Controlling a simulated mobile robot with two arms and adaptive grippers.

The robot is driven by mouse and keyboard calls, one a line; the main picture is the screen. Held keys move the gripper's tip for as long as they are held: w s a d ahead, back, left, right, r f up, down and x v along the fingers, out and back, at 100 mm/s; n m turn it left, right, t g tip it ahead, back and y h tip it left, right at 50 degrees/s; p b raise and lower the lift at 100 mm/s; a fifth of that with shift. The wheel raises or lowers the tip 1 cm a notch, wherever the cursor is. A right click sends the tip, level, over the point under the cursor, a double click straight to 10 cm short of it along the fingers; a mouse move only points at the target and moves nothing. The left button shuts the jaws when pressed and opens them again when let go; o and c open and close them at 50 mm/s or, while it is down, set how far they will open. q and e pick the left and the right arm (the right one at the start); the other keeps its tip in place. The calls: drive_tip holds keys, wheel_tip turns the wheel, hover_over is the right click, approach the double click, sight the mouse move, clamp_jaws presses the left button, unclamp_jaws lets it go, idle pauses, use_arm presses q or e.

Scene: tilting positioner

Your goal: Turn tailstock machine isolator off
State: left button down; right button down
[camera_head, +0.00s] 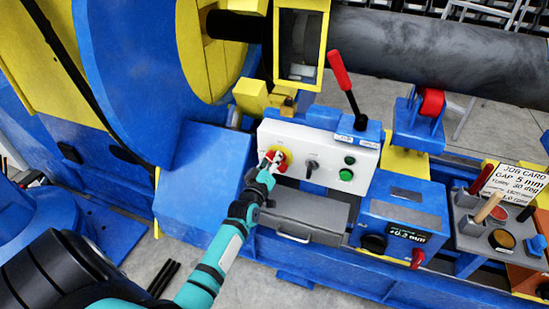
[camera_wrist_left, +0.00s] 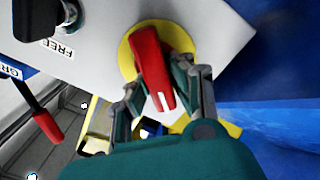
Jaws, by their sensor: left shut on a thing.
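The isolator is a red rotary handle (camera_wrist_left: 153,68) on a round yellow plate (camera_wrist_left: 127,58), on a pale control panel (camera_head: 330,153). In the head view the isolator's yellow plate (camera_head: 284,152) shows at the panel's left end. My left gripper (camera_head: 270,165) is at the handle. In the left wrist view the fingers of my left gripper (camera_wrist_left: 160,95) are on either side of the red handle, shut on it. The handle's white mark shows near its end. My right gripper is in neither view.
Right of the isolator are a black selector knob (camera_head: 312,166) and green buttons (camera_head: 346,174). A red-handled lever (camera_head: 340,70) rises behind the panel. A grey drawer box (camera_head: 300,212) sits below. A blue box (camera_head: 400,215) and tool tray (camera_head: 490,235) stand further right.

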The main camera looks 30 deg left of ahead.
use_arm(q)
drive_tip(key=n, duration=0.4)
drive_tip(key=shift+a+f+n, duration=0.1)
drive_tip(key=shift+f+n, duration=0.15)
drive_tip(key=shift+n, duration=0.05)
drive_tip(key=shift+f+n+b, duration=0.2)
drive_tip(key=shift+n+b, duration=0.25)
drive_tip(key=shift+n, duration=1.45)
drive_tip(key=c, duration=1.2)
unclamp_jaws()
drive_tip(key=shift+o, duration=0.2)
drive_tip(key=shift+s, duration=0.25)
drive_tip(key=v, duration=1.1)
drive_tip(key=shift+s, duration=0.3)
drive_tip(key=shift+f, duration=0.1)
